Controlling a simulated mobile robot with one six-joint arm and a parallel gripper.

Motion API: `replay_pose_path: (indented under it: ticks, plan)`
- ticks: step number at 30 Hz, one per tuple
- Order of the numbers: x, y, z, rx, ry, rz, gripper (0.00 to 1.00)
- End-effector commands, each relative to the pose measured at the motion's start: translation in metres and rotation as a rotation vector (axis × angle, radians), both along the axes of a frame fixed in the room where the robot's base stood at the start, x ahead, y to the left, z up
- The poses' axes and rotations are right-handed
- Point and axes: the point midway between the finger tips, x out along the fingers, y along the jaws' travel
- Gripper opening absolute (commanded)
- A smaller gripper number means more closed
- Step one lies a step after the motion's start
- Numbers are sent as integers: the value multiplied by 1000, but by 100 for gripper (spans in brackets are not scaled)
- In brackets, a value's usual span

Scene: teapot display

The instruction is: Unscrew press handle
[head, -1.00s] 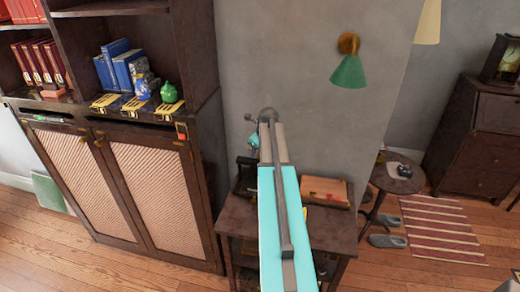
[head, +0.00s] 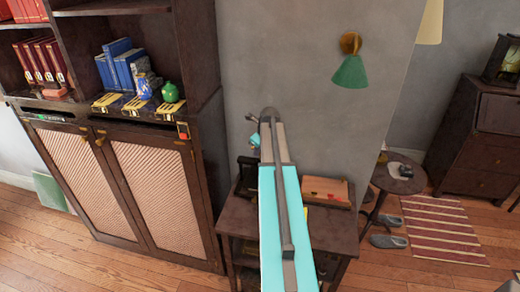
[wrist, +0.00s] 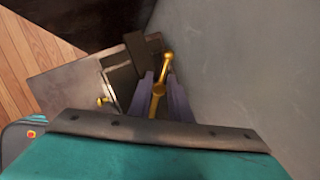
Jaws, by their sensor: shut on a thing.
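A brass press handle (wrist: 165,68) with a rounded end shows in the wrist view. My gripper (wrist: 160,79) is shut on it, with one purple-grey finger on each side. The dark press (wrist: 121,78) stands just left of the fingers, with a small brass knob (wrist: 103,100) at its left side. How the handle joins the press is hidden. In the head view, my arm covers much of the area. A dark object that looks like the press (head: 246,171) shows left of the arm, and the fingers cannot be made out there.
The press stands on a small dark table (head: 335,232) against a grey wall (head: 290,60). A reddish-brown box (head: 325,191) is on the table, right of my arm. A tall dark cabinet (head: 200,190) stands close on the left. Wood floor is open in front.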

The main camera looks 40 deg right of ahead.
Motion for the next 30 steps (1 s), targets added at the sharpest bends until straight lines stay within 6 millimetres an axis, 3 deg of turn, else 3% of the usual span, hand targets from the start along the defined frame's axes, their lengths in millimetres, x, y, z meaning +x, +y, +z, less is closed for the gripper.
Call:
replay_pose_path:
  ticks: [28, 29, 30]
  plan:
    - [-5, 1, -2, 3, 13, 0, 0]
    - [-5, 1, -3, 3, 13, 0, 19]
    - [-4, 1, -2, 3, 13, 0, 26]
